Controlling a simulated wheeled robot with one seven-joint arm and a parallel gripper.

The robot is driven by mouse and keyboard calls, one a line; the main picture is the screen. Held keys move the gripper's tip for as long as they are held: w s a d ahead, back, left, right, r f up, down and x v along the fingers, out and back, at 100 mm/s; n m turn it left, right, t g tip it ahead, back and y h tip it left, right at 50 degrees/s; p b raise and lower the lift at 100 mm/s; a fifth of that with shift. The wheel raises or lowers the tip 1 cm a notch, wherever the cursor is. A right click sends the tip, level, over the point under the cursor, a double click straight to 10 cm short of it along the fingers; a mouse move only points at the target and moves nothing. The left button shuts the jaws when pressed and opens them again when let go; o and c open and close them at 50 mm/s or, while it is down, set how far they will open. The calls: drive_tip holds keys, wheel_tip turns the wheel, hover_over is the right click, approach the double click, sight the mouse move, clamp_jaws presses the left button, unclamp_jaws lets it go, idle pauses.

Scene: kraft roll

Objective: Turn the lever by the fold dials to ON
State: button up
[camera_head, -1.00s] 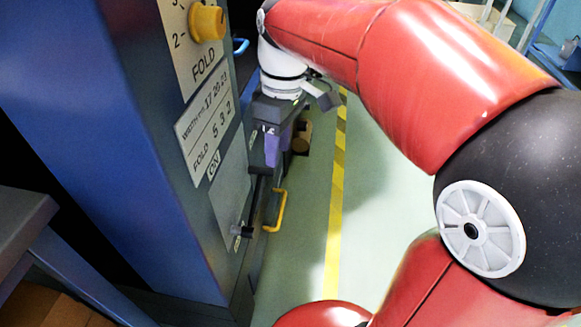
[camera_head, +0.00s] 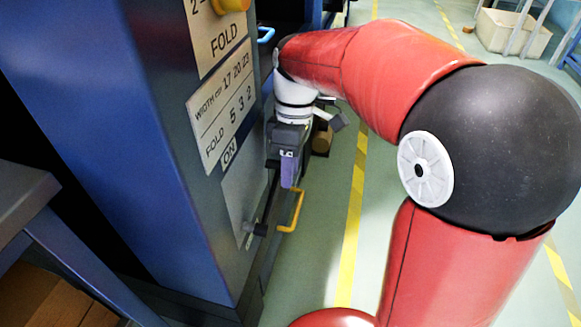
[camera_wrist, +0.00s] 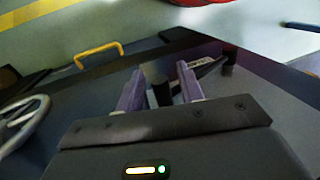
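The lever (camera_head: 258,229) has a dark grip that sticks out low on a pale plate (camera_head: 243,195) on the blue machine's side. The grip is at the plate's lower end, well below the ON label (camera_head: 229,151). My gripper (camera_head: 288,175) is above the lever and apart from it in the head view, fingers downward. In the wrist view its two purple fingers (camera_wrist: 160,85) are open. The dark lever (camera_wrist: 160,94) shows in the gap between them, not clamped. Whether either finger touches it I cannot tell.
A width and fold table (camera_head: 224,103) and a yellow dial (camera_head: 231,4) are above the plate. A yellow handle (camera_head: 292,211) stands out just right of the lever. The floor (camera_head: 320,245) to the right is clear, with yellow stripes.

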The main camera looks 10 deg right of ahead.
clamp_jaws()
drive_tip(key=shift+r, duration=0.15)
idle(0.4)
drive_tip(key=shift+s+a+r+t+h, duration=0.15)
drive_tip(key=shift+s+r+t+h, duration=0.2)
drive_tip(key=shift+r+t, duration=0.35)
drive_tip(key=s+a+r+t+h+b, duration=0.3)
drive_tip(key=s+a+r+t+b, duration=0.1)
drive_tip(key=s+t, duration=0.5)
drive_tip(key=shift+d+b+v, duration=0.35)
drive_tip(key=shift+b+v, duration=0.5)
drive_tip(key=shift+v, duration=0.8)
